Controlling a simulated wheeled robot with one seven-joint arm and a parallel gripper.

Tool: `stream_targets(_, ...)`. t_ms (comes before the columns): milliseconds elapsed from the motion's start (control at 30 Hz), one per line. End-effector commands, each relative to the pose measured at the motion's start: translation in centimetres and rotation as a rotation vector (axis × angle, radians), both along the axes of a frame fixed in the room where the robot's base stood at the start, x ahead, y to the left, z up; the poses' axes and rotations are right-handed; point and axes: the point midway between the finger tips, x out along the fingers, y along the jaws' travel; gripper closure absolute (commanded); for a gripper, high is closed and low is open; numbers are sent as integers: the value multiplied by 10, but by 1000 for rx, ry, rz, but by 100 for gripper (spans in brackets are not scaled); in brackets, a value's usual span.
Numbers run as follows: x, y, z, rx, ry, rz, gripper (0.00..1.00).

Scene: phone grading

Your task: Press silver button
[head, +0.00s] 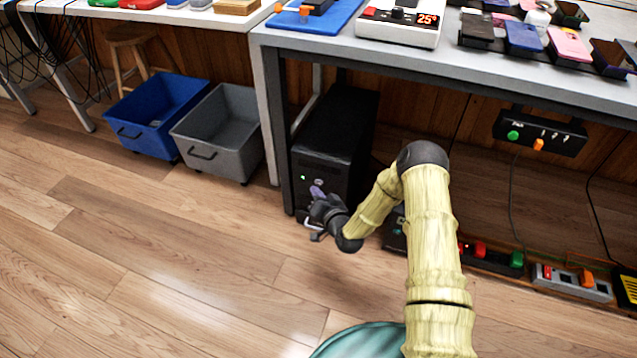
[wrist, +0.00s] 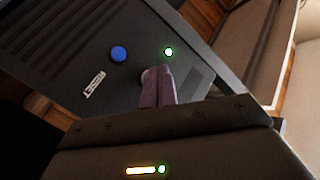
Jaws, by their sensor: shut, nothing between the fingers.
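A black computer tower (head: 333,135) stands on the floor under the table; its front panel also fills much of the wrist view (wrist: 205,85). The panel has a round silver button (wrist: 146,75), a blue round button (wrist: 118,54) and a lit green light (wrist: 168,51). My gripper (head: 316,191) is at the tower's front, with its purple fingers (wrist: 158,75) shut together and empty. The fingertips partly cover the silver button and overlap its right side in the wrist view. I cannot tell whether they touch it.
A blue bin (head: 157,115) and a grey bin (head: 222,130) stand left of the tower. The grey table (head: 400,62) is above it. A power strip (head: 570,282) lies on the floor at right. The floor in front is clear.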

Motion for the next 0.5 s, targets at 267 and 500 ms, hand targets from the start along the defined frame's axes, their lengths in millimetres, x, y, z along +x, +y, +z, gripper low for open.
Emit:
stream_targets(267, -5, 2, 1, 2, 1, 1, 100)
stream_targets(500, -23, 9, 1, 0, 2, 2, 100)
